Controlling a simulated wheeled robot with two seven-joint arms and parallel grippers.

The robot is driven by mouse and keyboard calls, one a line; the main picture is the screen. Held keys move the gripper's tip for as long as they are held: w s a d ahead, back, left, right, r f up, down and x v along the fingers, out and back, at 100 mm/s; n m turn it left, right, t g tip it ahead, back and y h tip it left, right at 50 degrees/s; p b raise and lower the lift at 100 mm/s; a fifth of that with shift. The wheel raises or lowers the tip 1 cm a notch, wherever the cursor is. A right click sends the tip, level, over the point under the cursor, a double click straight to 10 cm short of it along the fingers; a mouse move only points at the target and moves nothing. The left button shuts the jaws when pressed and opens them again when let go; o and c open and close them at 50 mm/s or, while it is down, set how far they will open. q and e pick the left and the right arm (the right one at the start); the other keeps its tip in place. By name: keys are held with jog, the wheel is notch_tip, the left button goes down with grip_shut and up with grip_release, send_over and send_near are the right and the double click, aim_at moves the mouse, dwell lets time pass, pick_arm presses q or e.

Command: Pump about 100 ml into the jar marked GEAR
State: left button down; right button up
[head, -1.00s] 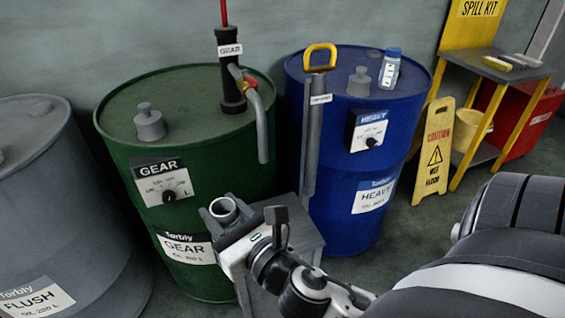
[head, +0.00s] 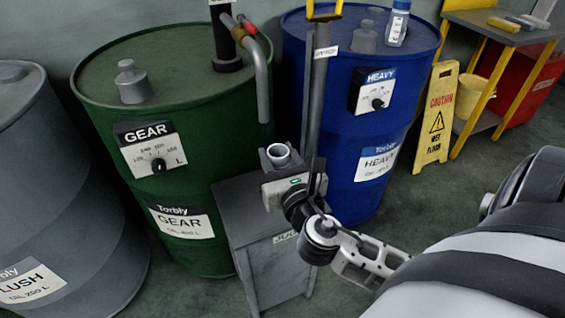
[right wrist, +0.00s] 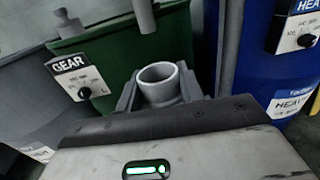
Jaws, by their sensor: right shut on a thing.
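My right gripper (head: 281,168) is shut on a grey open-topped jar (head: 280,153) and holds it upright, in front of the drums. The jar's open mouth shows between the fingers in the right wrist view (right wrist: 159,76); no marking on it is visible. The green GEAR drum (head: 185,75) carries a dark hand pump (head: 224,45) with a grey bent spout (head: 262,85) hanging over its front. The jar appears lower and slightly right of the spout's end in the head view. The GEAR dial (head: 157,164) sits on the drum's front. My left gripper is not in view.
A grey cabinet (head: 244,215) stands below the jar. A blue HEAVY drum (head: 345,110) with a grey upright pipe (head: 315,95) before it stands right. A grey FLUSH drum (head: 60,215) is left. A yellow caution sign (head: 437,115) stands on the floor.

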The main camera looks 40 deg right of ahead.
jog(key=x, duration=0.7)
jog(key=shift+a+b, duration=0.3)
jog(key=shift+b, duration=0.1)
jog(key=shift+p, duration=0.3)
dwell(1.3)
dwell(0.6)
